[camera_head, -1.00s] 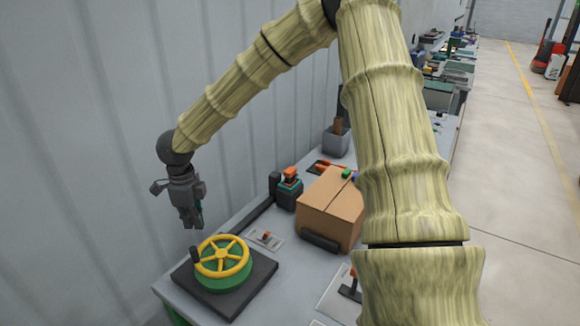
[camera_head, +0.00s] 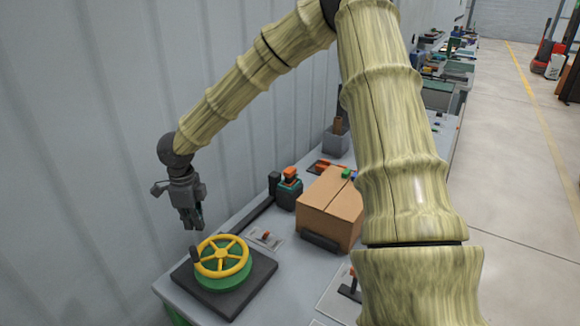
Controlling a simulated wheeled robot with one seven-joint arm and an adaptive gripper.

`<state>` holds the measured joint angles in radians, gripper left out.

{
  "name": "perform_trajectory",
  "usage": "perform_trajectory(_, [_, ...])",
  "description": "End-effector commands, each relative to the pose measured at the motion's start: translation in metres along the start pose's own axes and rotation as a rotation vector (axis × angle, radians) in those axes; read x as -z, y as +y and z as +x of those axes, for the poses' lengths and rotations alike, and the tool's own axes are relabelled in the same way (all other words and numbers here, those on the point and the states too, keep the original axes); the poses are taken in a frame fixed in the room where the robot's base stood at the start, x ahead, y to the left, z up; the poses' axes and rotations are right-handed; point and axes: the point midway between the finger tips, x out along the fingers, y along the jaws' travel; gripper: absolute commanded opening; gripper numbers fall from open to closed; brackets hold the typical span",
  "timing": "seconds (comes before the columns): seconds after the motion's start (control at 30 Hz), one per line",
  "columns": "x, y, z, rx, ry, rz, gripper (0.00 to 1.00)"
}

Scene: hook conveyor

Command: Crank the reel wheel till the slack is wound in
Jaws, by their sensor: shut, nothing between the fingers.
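The reel wheel (camera_head: 222,257) has a yellow spoked rim on a green drum (camera_head: 226,279). It sits on a dark square base (camera_head: 259,279) at the near left end of the bench. A dark upright crank handle (camera_head: 195,255) stands at the left side of the rim. My gripper (camera_head: 191,226) points down above and slightly left of the wheel, its fingers shut and empty. It appears apart from the handle. No slack line can be made out.
A cardboard box (camera_head: 331,207) stands right of the wheel on the grey bench. A small dark and teal device with an orange top (camera_head: 289,186) stands behind it. A small plate with an orange switch (camera_head: 266,236) lies between. The corrugated wall (camera_head: 90,150) is close on the left.

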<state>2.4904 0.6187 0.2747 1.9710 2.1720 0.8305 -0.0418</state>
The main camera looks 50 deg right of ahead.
Motion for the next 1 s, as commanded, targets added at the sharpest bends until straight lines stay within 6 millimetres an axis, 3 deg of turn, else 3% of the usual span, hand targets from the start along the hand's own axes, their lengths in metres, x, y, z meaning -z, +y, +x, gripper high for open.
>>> perform_trajectory(1.0, [0.000,0.000,0.047,-0.001,0.001,0.001,0.00])
